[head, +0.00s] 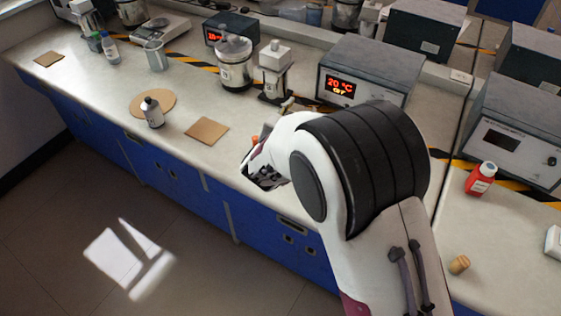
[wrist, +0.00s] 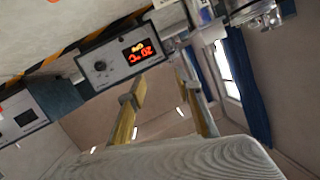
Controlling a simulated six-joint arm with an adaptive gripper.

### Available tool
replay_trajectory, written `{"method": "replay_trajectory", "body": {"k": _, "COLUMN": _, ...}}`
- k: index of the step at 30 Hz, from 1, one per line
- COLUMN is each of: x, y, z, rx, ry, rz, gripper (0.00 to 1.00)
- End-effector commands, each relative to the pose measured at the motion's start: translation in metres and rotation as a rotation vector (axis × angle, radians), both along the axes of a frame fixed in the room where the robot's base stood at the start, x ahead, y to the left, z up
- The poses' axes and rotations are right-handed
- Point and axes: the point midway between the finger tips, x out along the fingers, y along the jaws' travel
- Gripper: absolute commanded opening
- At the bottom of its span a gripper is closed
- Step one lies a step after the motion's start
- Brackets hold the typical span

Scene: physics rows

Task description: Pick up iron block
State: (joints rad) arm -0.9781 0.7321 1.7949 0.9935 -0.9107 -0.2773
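I cannot make out an iron block in either view; my arm hides part of the bench. My gripper (head: 262,174) is by the bench's front edge in the head view, partly hidden by my arm. In the wrist view my gripper (wrist: 161,82) shows two yellowish fingers standing apart with nothing between them. The heater box (wrist: 122,52) with its red 20 °C display is beyond the fingers. The same box (head: 372,62) is at the back of the bench in the head view.
The bench front around the mats is mostly clear.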

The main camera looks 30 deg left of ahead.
Motion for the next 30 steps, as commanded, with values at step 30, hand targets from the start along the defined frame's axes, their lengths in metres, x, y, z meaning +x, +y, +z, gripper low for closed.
{"method": "replay_trajectory", "body": {"k": 30, "x": -0.118, "y": 0.030, "z": -0.133, "rx": -0.214, "ry": -0.280, "rz": -0.191, "gripper": 0.34}}
